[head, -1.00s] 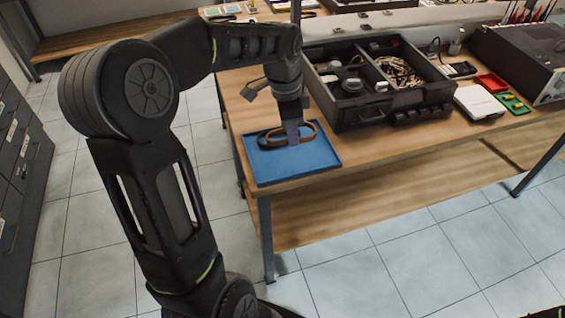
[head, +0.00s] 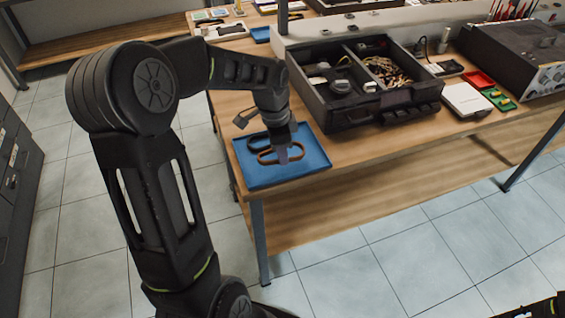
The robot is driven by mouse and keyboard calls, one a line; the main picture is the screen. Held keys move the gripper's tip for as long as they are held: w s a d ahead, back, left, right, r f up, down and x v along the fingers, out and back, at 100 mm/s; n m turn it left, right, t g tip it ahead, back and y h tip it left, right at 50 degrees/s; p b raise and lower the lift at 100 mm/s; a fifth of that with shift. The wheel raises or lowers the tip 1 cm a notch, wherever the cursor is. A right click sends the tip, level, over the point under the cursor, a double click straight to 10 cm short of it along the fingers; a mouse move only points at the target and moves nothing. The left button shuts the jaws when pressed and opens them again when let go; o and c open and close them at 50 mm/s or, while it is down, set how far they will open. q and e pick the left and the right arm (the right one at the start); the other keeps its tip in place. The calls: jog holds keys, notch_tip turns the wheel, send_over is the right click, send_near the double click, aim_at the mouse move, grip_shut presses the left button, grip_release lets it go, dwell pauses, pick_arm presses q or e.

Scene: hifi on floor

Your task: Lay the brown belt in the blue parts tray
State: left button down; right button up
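The brown belt (head: 266,160) shows as a narrow loop over the blue parts tray (head: 262,182), which sits at the table's near left corner. A darker curved band lies just behind the loop; I cannot tell whether it is shadow or more belt. My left gripper (head: 283,157) points down over the tray, its fingertips at the right end of the loop. The fingers are seen edge-on and too small to show whether they grip the belt or whether the belt rests fully on the tray floor.
A black open equipment case (head: 358,114) with wires stands right of the tray. Further right are a white box (head: 467,100), a red tray (head: 478,80), a green board (head: 499,99) and a dark instrument (head: 515,57). Bare tabletop lies in front of the case.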

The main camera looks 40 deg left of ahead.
aim_at(277, 160)
pick_arm(q)
jog(key=shift+f, duration=1.9)
jog(key=c, duration=2.1)
grip_release()
jog(key=shift+f, duration=0.2)
jog(key=shift+o, duration=0.9)
jog(key=shift+r, duration=0.2)
notch_tip(277, 160, up, 12)
jog(key=s, duration=0.1)
jog(key=shift+a, duration=0.45)
